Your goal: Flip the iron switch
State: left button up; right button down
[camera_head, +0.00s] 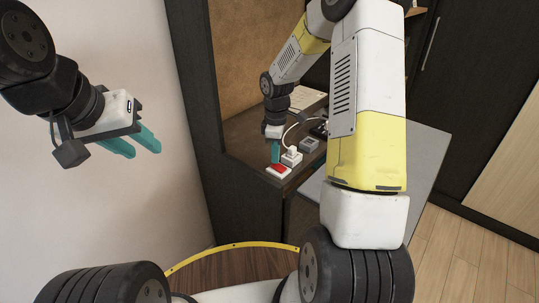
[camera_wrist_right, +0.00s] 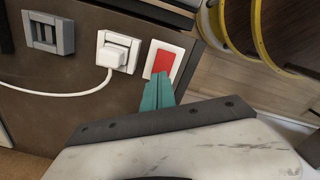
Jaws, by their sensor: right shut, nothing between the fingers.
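A white switch plate with a red rocker (camera_head: 279,171) lies on the dark vanity top near its front edge. In the right wrist view the red switch (camera_wrist_right: 163,61) is just beyond my fingertips. My right gripper (camera_head: 275,157) is shut and empty, with its teal fingers pointing down beside the switch. In the right wrist view its fingertips (camera_wrist_right: 158,82) overlap the lower edge of the switch plate; I cannot tell whether they touch it. My left gripper (camera_head: 152,148) is open and empty in the air at the left, far from the vanity.
A white plug in a socket (camera_head: 291,157) sits next to the switch, with a white cord (camera_wrist_right: 60,93) running from it. A grey socket (camera_head: 309,145) is beyond it. A dark vertical panel (camera_head: 235,200) stands at the left.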

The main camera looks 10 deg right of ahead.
jog(key=shift+f, duration=0.7)
jog(key=shift+r, duration=3.55)
